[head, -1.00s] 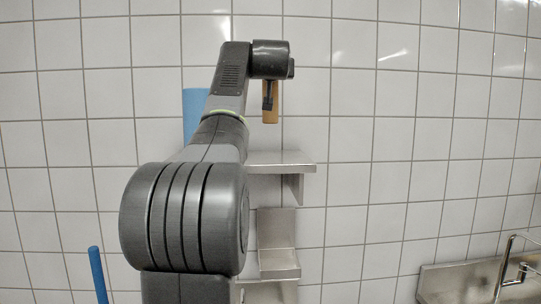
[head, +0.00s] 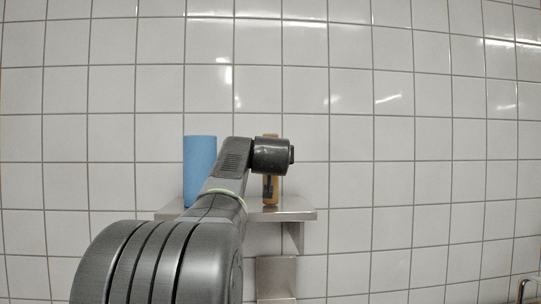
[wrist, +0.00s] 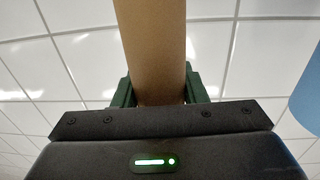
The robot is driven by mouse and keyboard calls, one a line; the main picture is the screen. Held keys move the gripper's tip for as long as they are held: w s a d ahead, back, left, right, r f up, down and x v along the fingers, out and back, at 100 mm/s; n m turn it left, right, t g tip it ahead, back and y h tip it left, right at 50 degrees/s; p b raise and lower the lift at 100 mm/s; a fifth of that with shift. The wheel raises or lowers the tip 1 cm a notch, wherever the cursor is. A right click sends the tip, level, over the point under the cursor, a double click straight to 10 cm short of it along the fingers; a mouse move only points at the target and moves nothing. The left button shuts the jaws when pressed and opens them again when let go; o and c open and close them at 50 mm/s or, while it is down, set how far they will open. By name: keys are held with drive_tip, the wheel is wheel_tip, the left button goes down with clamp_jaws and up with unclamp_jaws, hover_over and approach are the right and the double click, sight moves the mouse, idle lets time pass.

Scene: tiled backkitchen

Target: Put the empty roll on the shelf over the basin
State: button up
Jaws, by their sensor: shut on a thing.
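The empty roll is a narrow brown cardboard tube (head: 275,193). It is upright in my gripper (head: 268,188), partly hidden by it in the head view. In the wrist view the tube (wrist: 152,45) stands between the two dark green fingers, which are shut on it. The steel shelf (head: 295,214) is on the tiled wall. The tube's lower end is about level with the shelf top, toward its right part; I cannot tell whether it touches. The basin is not in the current views.
A thick blue roll (head: 199,165) stands upright on the left of the shelf, left of my arm. Its blue edge (wrist: 307,95) also shows at the right in the wrist view. A steel fitting (head: 276,278) is below the shelf. Part of a tap (head: 526,289) shows at lower right.

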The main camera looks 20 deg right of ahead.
drive_tip(key=shift+f, duration=0.2)
drive_tip(key=o, duration=0.9)
drive_tip(key=shift+o, duration=0.2)
drive_tip(key=b+v, duration=0.4)
drive_tip(key=v, duration=0.8)
drive_tip(key=shift+r, duration=0.1)
